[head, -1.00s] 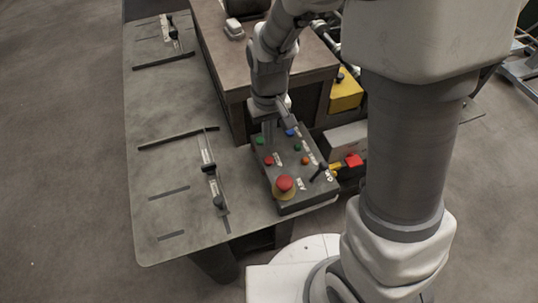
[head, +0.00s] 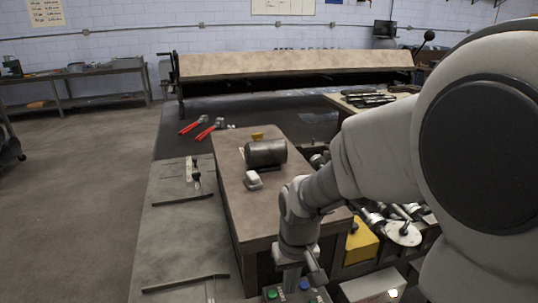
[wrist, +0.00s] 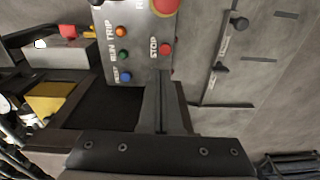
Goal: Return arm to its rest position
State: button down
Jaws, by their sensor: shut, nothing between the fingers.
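My arm reaches down from the right in the head view. My gripper (head: 291,277) is at the bottom of that view, above the back end of a grey control box that is mostly cut off. In the wrist view my gripper (wrist: 160,95) is shut and empty, its fingers together. They point toward the control box (wrist: 146,62), which has a red STOP button (wrist: 166,49), a blue button (wrist: 125,77), a green button (wrist: 123,55) and an orange button (wrist: 121,32). I cannot tell whether the fingertips touch the box.
A brown-topped bench (head: 228,180) stands beside my arm, with a dark cylindrical motor (head: 266,153) on it. A yellow box (head: 360,243) is to the right. A grey table (head: 175,235) lies left. Red-handled tools (head: 211,130) lie farther back. Open floor (head: 80,190) is at far left.

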jog(key=s+d+r+m+t, duration=0.1)
jog(key=s+d+r+t, duration=0.1)
jog(key=s+d+r, duration=0.2)
jog(key=s+d+r+m+t, duration=0.1)
jog(key=s+d+r+t, duration=0.2)
jog(key=r, duration=0.8)
jog(key=shift+s+d+r+m, duration=0.35)
jog(key=shift+s+d, duration=0.7)
jog(key=shift+s, duration=1.35)
